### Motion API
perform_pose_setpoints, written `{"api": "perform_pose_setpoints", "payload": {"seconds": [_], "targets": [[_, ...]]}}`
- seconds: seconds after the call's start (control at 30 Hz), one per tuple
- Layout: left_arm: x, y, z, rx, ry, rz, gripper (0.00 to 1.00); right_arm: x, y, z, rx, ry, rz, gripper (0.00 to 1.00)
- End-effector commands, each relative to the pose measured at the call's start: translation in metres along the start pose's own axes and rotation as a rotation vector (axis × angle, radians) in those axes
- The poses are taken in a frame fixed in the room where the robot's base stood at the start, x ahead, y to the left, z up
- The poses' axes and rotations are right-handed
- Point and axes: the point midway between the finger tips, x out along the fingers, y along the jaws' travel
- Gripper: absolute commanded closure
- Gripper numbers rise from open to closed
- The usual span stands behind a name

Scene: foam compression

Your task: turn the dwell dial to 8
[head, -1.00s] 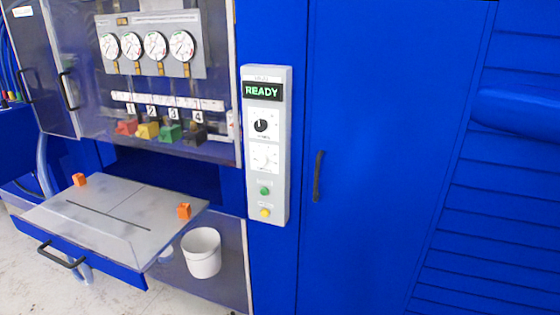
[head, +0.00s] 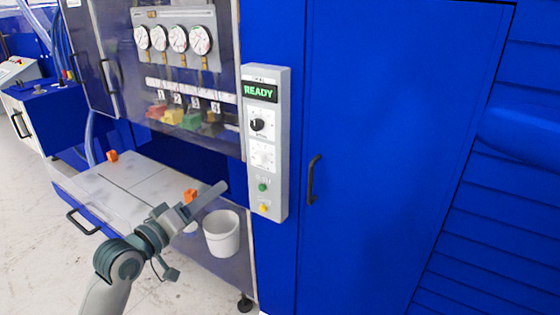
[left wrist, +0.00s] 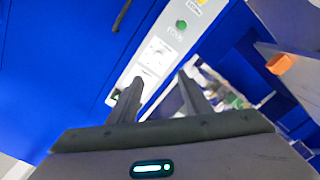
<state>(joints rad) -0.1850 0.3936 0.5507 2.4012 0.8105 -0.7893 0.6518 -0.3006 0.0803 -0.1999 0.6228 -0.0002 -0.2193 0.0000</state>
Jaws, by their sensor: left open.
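The grey control panel (head: 281,150) stands upright on the blue machine front, with a lit display (head: 260,92) reading READY. Below it are a black dial (head: 257,125) and a white dial (head: 263,155); their labels and scale numbers are too small to read, so I cannot tell which is the dwell dial. My left gripper (head: 212,195) is open and empty, in front of and left of the panel's lower part, apart from it. In the left wrist view its two fingers (left wrist: 160,90) point toward the panel (left wrist: 165,50), and one finger covers part of the dial area.
A green button (head: 262,187) and a yellow button (head: 264,207) sit low on the panel. A black door handle (head: 311,180) is right of the panel.

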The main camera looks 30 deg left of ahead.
Motion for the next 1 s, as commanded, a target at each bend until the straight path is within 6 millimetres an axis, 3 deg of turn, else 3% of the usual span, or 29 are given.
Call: {"api": "perform_pose_setpoints", "payload": {"seconds": [0.1, 0.57, 0.77, 1.0], "targets": [[-0.003, 0.007, -0.004, 0.001, 0.003, 0.011, 0.55, 0.000, 0.000, 0.002, 0.000, -0.005, 0.000, 0.69], [0.003, 0.007, -0.004, 0.000, 0.003, 0.010, 0.55, -0.002, -0.002, 0.001, 0.001, -0.003, -0.002, 0.69], [0.022, 0.008, -0.005, -0.002, 0.003, 0.010, 0.55, -0.009, -0.002, 0.000, 0.001, -0.003, -0.002, 0.69], [0.062, 0.009, -0.006, -0.002, 0.003, 0.010, 0.55, -0.020, -0.001, -0.001, 0.001, -0.002, -0.001, 0.69]]}}
